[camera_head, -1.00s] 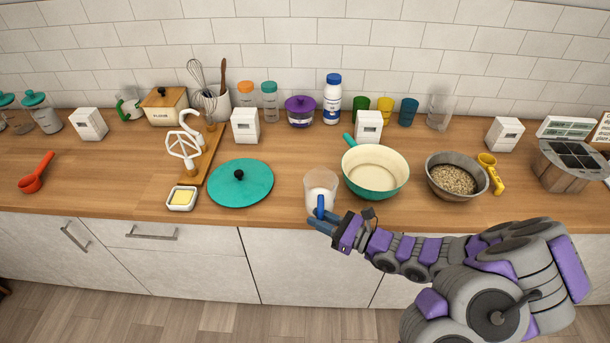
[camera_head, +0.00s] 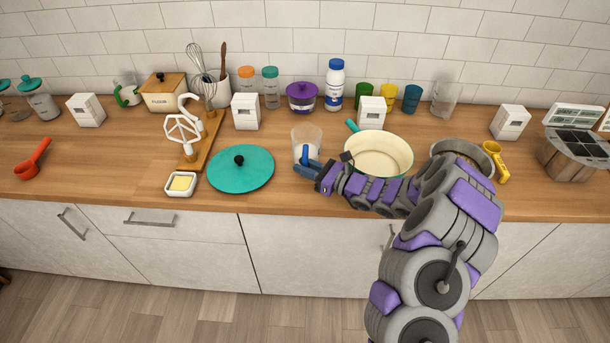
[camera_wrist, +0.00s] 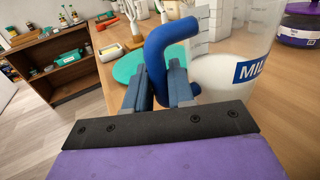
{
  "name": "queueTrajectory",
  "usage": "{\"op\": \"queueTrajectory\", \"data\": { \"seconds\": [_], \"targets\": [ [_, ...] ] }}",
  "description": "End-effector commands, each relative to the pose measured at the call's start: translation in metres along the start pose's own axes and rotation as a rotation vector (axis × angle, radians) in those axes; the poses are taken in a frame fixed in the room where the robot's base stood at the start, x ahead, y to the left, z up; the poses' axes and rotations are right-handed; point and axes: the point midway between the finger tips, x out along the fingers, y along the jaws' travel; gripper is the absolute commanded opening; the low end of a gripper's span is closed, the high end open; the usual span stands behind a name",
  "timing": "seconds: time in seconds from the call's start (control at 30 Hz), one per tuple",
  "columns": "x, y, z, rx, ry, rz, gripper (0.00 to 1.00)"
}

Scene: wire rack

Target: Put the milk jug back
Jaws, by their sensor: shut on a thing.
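The milk jug (camera_head: 307,136) is clear, with white milk low inside and a blue handle facing me. It stands upright between the teal lid and the pan. My gripper (camera_head: 309,170) is shut on the blue handle. I cannot tell whether the jug's base touches the counter.
The teal lid (camera_head: 240,172) lies left of the jug. The teal-rimmed pan (camera_head: 378,150) is close on its right, partly behind my arm. A purple-lidded jar (camera_head: 301,97), a white bottle (camera_head: 335,84) and coloured cups stand at the back. Bare counter lies behind the jug.

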Motion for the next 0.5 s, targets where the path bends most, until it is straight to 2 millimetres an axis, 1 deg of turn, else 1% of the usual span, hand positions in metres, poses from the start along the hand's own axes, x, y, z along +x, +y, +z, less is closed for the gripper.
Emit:
{"op": "queueTrajectory", "data": {
  "seconds": [0.07,0.2,0.3,0.5],
  "targets": [
    [0.004,-0.004,-0.001,-0.001,-0.002,0.001,0.00],
    [0.003,-0.003,-0.024,0.003,0.001,0.000,0.00],
    [0.003,-0.004,-0.035,0.002,0.001,-0.002,0.00],
    [0.003,-0.003,-0.035,-0.001,0.000,-0.001,0.00]
  ]
}}
